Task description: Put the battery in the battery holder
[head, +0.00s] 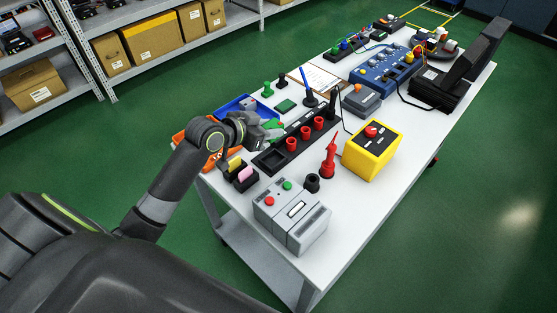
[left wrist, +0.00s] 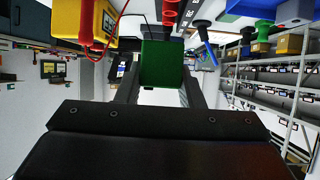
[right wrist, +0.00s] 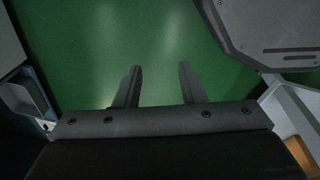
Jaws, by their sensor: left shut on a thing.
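My left gripper (head: 266,130) is shut on a green block (left wrist: 161,64), which looks like the battery. The block sits between both fingertips in the left wrist view, and its green side (head: 273,124) shows beside the gripper in the head view. My right gripper (right wrist: 160,88) is open and empty over the green floor.
A grey box with buttons (head: 290,215) stands at the table's near end. A yellow box (head: 372,148), a red probe (head: 329,157) and a small black holder with yellow and pink pieces (head: 239,175) stand around the rack. A blue bin (head: 238,103) is behind the gripper.

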